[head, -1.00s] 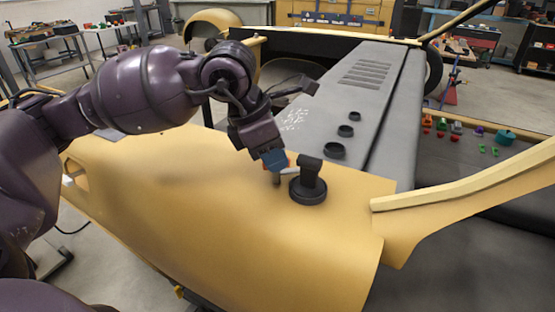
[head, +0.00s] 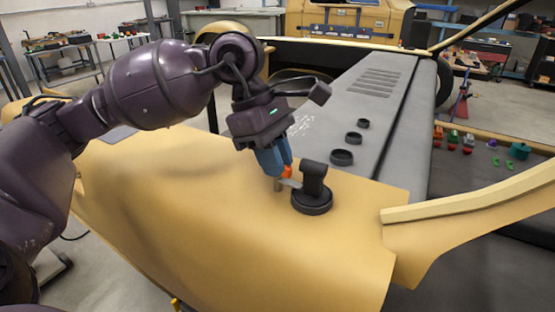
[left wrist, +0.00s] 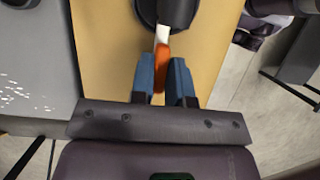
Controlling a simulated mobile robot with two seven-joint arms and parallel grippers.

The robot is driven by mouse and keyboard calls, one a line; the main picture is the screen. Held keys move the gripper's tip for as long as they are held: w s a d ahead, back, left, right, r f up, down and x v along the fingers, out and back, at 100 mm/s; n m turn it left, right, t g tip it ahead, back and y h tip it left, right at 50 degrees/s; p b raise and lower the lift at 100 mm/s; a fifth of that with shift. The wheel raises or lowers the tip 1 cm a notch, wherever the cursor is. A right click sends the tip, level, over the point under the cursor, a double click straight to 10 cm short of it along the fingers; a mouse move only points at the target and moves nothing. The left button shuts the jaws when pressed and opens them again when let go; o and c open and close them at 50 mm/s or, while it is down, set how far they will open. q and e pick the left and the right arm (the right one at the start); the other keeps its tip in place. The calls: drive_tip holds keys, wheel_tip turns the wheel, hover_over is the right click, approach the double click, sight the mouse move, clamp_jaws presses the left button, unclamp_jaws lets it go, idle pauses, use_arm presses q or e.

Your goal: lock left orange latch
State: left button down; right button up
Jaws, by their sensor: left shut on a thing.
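The latch is a black upright post on a round black base (head: 312,201), standing on the yellow shell, with a light lever and an orange tip (head: 286,172). My left gripper (head: 278,172) has blue fingers and reaches down to the lever's end at the left of the post. In the left wrist view the blue fingers (left wrist: 166,84) are on both sides of the orange tip (left wrist: 161,66), shut on it. The light lever (left wrist: 162,34) runs from the tip to the black base (left wrist: 165,10). My right gripper is not in view.
A yellow body shell (head: 210,220) spreads below the arm. A grey panel (head: 375,110) with black round rings (head: 342,157) lies behind the latch. Small coloured parts (head: 468,140) and a teal cylinder (head: 520,151) are at the right. Workbenches stand at the back.

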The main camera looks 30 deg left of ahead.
use_arm(q)
drive_tip(key=shift+r, duration=0.1)
idle(0.4)
drive_tip(key=c, duration=1.1)
unclamp_jaws()
drive_tip(key=shift+a+r, duration=0.15)
drive_tip(key=shift+r, duration=0.15)
drive_tip(key=shift+p+v, duration=0.5)
drive_tip(key=shift+v, duration=4.55)
